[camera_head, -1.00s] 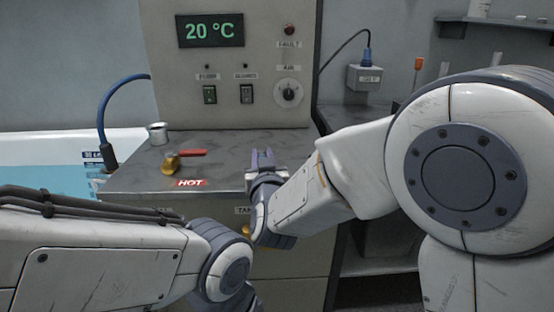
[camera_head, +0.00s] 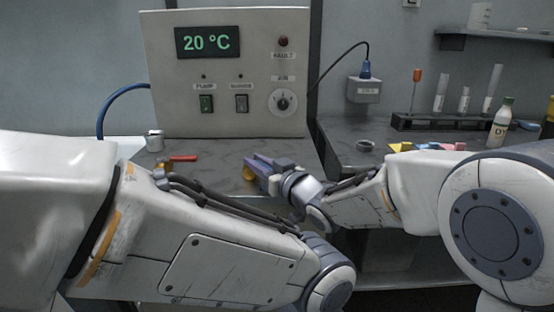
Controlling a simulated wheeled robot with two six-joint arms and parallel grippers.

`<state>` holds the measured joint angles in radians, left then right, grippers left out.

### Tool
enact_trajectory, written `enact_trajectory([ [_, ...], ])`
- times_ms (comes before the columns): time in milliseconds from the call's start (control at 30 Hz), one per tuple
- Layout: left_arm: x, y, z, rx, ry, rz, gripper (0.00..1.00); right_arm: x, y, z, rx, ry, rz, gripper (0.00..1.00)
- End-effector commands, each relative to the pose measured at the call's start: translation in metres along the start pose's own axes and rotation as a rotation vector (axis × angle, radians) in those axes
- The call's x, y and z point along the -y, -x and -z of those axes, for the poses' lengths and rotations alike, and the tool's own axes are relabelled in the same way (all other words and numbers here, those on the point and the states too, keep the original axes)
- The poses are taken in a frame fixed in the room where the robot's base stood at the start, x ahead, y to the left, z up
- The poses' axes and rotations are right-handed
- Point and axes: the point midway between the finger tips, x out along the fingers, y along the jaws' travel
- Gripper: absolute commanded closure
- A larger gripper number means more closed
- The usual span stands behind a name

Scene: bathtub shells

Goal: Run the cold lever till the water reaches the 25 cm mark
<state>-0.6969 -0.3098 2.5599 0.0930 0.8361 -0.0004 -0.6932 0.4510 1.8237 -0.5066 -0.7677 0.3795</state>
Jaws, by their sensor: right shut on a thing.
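My right gripper (camera_head: 258,165) is over the right part of the grey counter, at a brass valve body (camera_head: 248,173). It is shut on what appears to be the cold lever, which the jaws hide. The hot lever (camera_head: 183,158) is red and stands on its own brass body (camera_head: 160,171) at the left of the counter. A small part of the white tub (camera_head: 125,142) shows at the left. My left arm hides the rest of it, with the water and the depth marks. My left gripper is out of view.
The control panel (camera_head: 262,55) behind the counter (camera_head: 215,160) reads 20 °C on its display (camera_head: 207,42). A metal cup (camera_head: 154,141) stands at the counter's back left. A test tube rack (camera_head: 440,122) and a bottle (camera_head: 500,122) stand on the right bench.

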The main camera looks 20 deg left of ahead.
Motion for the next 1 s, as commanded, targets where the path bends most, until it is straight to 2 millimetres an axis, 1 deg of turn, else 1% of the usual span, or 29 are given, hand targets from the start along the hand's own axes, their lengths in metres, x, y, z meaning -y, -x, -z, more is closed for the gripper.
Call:
enact_trajectory([
  [133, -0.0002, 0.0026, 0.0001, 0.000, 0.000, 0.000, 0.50, 0.0051, -0.0052, 0.0010, -0.001, 0.000, 0.022, 1.00],
  [467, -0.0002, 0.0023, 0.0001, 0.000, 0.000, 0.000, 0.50, 0.0064, -0.0061, 0.0016, -0.005, 0.001, 0.026, 1.00],
  [500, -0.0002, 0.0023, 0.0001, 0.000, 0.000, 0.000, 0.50, 0.0063, -0.0062, 0.0017, -0.005, 0.001, 0.026, 0.71],
  [567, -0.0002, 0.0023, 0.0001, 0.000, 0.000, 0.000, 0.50, 0.0063, -0.0061, 0.0019, -0.005, 0.001, 0.026, 0.48],
  [600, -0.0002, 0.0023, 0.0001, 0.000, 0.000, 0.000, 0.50, 0.0061, -0.0058, 0.0017, -0.005, 0.001, 0.026, 0.45],
  [867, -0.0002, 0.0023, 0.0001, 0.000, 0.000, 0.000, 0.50, 0.0046, -0.0042, 0.0012, -0.004, 0.001, 0.023, 0.45],
  [1000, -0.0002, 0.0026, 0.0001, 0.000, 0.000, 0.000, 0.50, 0.0039, 0.0037, 0.0022, -0.005, 0.001, 0.023, 0.45],
])
